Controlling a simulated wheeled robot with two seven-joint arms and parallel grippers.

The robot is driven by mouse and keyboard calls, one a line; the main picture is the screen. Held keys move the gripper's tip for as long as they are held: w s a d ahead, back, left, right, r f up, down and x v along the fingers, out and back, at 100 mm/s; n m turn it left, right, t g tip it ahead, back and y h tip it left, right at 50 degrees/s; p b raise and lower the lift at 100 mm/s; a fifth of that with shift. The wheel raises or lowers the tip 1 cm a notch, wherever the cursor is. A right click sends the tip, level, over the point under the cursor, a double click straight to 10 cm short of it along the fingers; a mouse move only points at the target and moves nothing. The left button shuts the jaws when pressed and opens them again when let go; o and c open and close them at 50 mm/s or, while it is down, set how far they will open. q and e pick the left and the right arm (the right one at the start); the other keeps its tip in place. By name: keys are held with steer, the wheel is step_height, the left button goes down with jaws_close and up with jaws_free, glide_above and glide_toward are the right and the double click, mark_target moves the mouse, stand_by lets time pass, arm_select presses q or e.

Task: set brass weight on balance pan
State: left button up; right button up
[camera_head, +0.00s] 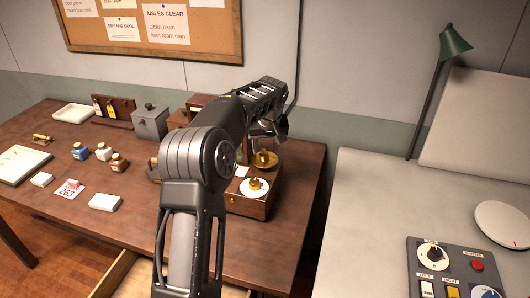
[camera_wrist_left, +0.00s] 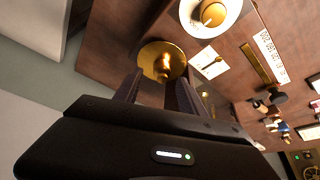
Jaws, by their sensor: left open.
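A wooden balance box (camera_head: 249,207) stands at the right end of the brown table. In the left wrist view, this brass pan (camera_wrist_left: 147,55) and weight (camera_wrist_left: 165,66) lie just beyond the fingertips. My left gripper (camera_head: 281,130) is open and empty above the brass pan, its fingers (camera_wrist_left: 160,80) apart. My right gripper is out of view.
A grey canister (camera_head: 150,122), small bottles (camera_head: 103,152), white cards and a white tray (camera_head: 74,113) occupy the table's left and back. A pale bench (camera_head: 375,215) with a switch panel (camera_head: 455,268) stands at right, across a gap. My left arm hides the table's middle.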

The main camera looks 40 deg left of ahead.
arm_select(q)
steer(key=b+v, duration=0.1)
steer(key=v, duration=0.8)
stand_by(0.3)
